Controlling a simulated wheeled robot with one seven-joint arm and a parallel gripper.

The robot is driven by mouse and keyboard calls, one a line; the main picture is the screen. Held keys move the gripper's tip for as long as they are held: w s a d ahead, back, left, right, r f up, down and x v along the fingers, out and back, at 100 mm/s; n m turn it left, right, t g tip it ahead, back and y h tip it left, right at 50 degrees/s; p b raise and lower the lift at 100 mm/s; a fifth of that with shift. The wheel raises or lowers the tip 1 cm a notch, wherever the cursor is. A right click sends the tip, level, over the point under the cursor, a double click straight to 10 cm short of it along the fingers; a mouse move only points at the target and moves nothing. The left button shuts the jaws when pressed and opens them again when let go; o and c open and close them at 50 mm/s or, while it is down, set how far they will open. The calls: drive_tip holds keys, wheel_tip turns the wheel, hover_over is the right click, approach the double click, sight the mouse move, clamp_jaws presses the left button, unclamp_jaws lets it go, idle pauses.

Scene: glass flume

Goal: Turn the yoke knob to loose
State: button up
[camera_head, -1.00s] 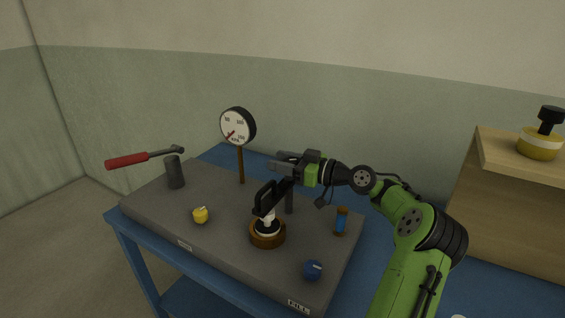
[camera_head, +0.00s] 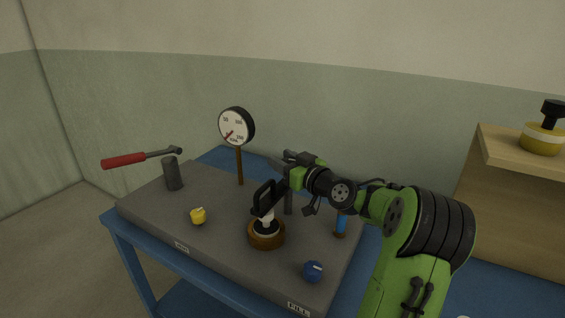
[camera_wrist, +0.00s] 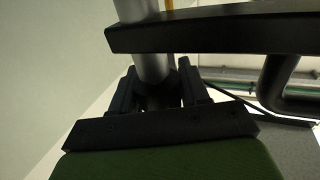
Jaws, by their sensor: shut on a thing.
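The black yoke (camera_head: 268,197) is a frame above a round brown base (camera_head: 266,234) with a white piece between them, on the grey bench slab. My gripper (camera_head: 283,172) is at the upper right end of the yoke. In the wrist view its two black fingers (camera_wrist: 160,95) are closed around a grey round rod, which I take for the yoke knob (camera_wrist: 152,62). The rod runs past a black yoke bar (camera_wrist: 225,33), which hides part of it. The knob is hidden by my gripper in the head view, and no loose or tight marking is readable.
A dial gauge (camera_head: 236,126) stands behind on a brown post. A red-handled tool (camera_head: 124,160) is above a dark cylinder (camera_head: 173,174) at left. A yellow knob (camera_head: 198,216), a blue knob (camera_head: 313,271) and a blue-brown piece (camera_head: 341,224) are on the slab (camera_head: 225,250). A wooden shelf (camera_head: 520,205) is at right.

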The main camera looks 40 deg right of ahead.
drive_tip(key=shift+d+m+h, duration=0.15)
drive_tip(key=shift+m+h, duration=0.95)
drive_tip(key=shift+h, duration=0.6)
drive_tip(key=shift+d+g+h, duration=0.1)
drive_tip(key=shift+g+h, duration=0.2)
drive_tip(key=o, duration=0.9)
drive_tip(key=shift+o, duration=0.2)
drive_tip(key=shift+s, duration=0.15)
drive_tip(key=v, duration=1.5)
drive_tip(key=shift+s, duration=0.25)
